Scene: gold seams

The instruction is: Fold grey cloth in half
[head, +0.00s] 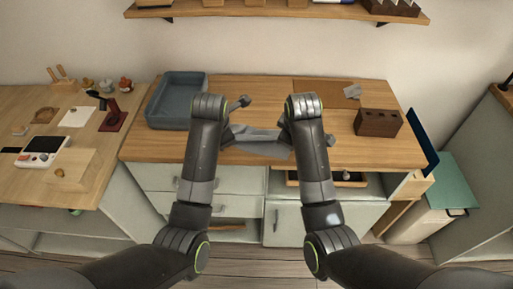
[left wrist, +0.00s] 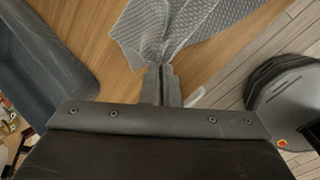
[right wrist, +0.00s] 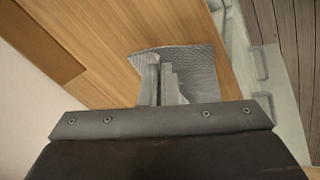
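The grey cloth (head: 258,138) lies near the front of the wooden worktop, between my two arms. It is creased, and its ends are partly hidden behind my arms in the head view. In the left wrist view, the cloth (left wrist: 180,22) gathers into a pinch at my left gripper (left wrist: 160,68), which is shut on it. In the right wrist view, the cloth (right wrist: 200,62) spreads around the fingertips of my right gripper (right wrist: 160,66). Those fingers are close together with a cloth edge at their tips, and look shut on it.
A blue-grey tray (head: 160,122) stands at the worktop's left. A brown block with holes (head: 378,123) stands at the right. A brown board (head: 318,90) and a small grey scrap (head: 352,92) lie at the back. The worktop's front edge runs close to the cloth.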

